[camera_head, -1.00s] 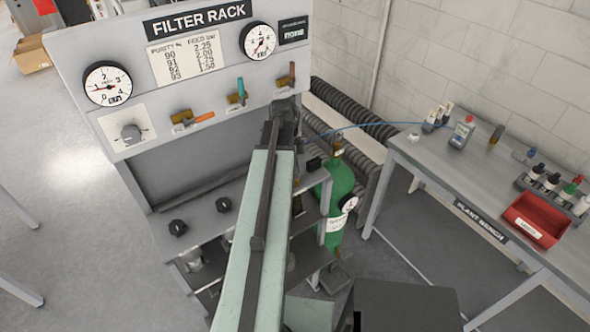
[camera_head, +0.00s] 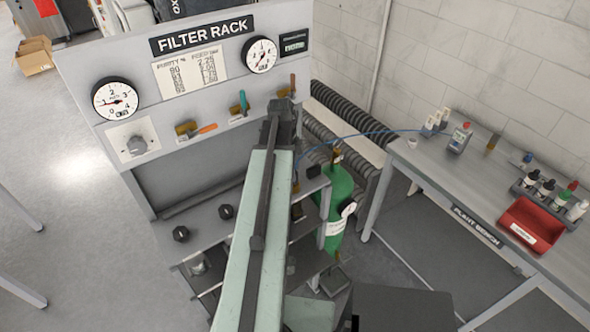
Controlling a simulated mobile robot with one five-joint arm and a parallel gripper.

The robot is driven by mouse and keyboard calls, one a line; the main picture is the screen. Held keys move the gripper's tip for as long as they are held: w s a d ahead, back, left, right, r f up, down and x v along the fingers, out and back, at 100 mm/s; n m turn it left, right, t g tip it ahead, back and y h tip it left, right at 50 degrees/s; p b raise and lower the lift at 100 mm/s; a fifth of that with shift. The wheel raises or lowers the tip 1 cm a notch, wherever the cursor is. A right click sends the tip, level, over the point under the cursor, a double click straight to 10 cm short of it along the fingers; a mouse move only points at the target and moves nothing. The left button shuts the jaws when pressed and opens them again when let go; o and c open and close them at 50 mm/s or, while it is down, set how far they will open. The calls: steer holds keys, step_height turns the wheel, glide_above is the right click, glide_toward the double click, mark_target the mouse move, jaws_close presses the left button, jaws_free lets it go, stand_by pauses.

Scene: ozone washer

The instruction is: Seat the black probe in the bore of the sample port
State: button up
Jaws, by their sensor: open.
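My arm runs up the middle of the head view to the front of the filter rack (camera_head: 85,65). The dark end of my gripper (camera_head: 284,112) shows beside the rack's right edge; its fingertips are hidden behind the arm, so I see nothing between them. I cannot pick out the black probe or the bore of the sample port with certainty. A small black block (camera_head: 314,172) sits at the right end of the rack's shelf. A thin blue line (camera_head: 360,133) runs from near the shelf to the plant bench.
A green gas cylinder (camera_head: 341,187) stands right of the rack, before ribbed dark hoses (camera_head: 345,108). The plant bench (camera_head: 455,185) at right holds bottles, a vial and a red bin (camera_head: 532,225). Open floor lies left.

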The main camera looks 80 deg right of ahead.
steer(key=r, duration=0.1)
steer(key=r+p, duration=0.2)
steer(key=shift+w+r, duration=0.2)
steer(key=shift+w, duration=0.05)
steer(key=shift+f, duration=0.1)
stand_by(0.3)
